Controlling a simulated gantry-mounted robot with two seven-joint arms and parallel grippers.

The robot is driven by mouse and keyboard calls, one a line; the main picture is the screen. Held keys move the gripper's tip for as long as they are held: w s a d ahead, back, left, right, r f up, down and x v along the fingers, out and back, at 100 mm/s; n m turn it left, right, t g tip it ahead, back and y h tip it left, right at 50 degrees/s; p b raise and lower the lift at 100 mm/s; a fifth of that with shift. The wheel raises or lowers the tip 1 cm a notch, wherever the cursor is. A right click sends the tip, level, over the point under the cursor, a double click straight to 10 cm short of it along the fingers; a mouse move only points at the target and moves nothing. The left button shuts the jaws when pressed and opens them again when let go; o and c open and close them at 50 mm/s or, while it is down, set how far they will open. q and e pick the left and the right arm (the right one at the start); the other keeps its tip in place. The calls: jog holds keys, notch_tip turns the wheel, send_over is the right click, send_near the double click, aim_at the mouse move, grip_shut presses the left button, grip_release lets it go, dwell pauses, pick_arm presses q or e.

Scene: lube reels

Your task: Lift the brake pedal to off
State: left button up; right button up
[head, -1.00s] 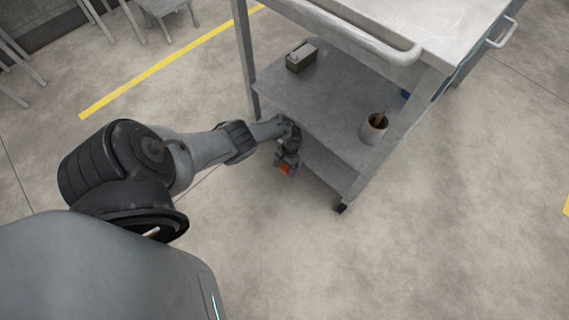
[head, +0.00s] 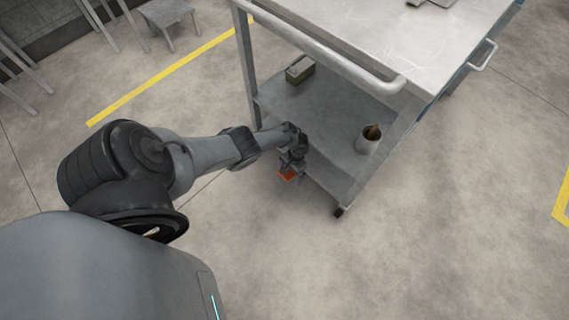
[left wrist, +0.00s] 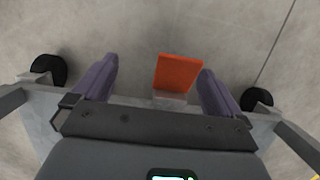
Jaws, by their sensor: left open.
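The brake pedal is an orange plate (left wrist: 179,74) at the lower end edge of the cart. In the left wrist view it lies between the two purple-grey fingers of my left gripper (left wrist: 159,68), closer to the right finger, with a visible gap on both sides. In the head view the orange pedal (head: 287,175) shows small, just below my left gripper (head: 291,165), which partly hides it. My left gripper is open and holds nothing. Whether the pedal is up or down I cannot tell. My right gripper is not in view.
The grey cart (head: 325,110) carries a green box (head: 299,70) and a cup (head: 368,139) on a shelf beside my left arm. A push handle (head: 330,58) runs above. Casters (left wrist: 48,70) flank the pedal. The floor in front is clear.

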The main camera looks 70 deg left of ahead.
pick_arm(q)
jog(key=w+d+r+p, duration=0.3)
jog(key=d+r+p, duration=0.1)
jog(key=d, duration=0.3)
jog(key=shift+w+d+r, duration=0.15)
jog(key=shift+d+r, duration=0.2)
jog(key=shift+d, duration=0.05)
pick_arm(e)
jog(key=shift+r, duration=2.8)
pick_arm(q)
jog(key=shift+a, duration=0.1)
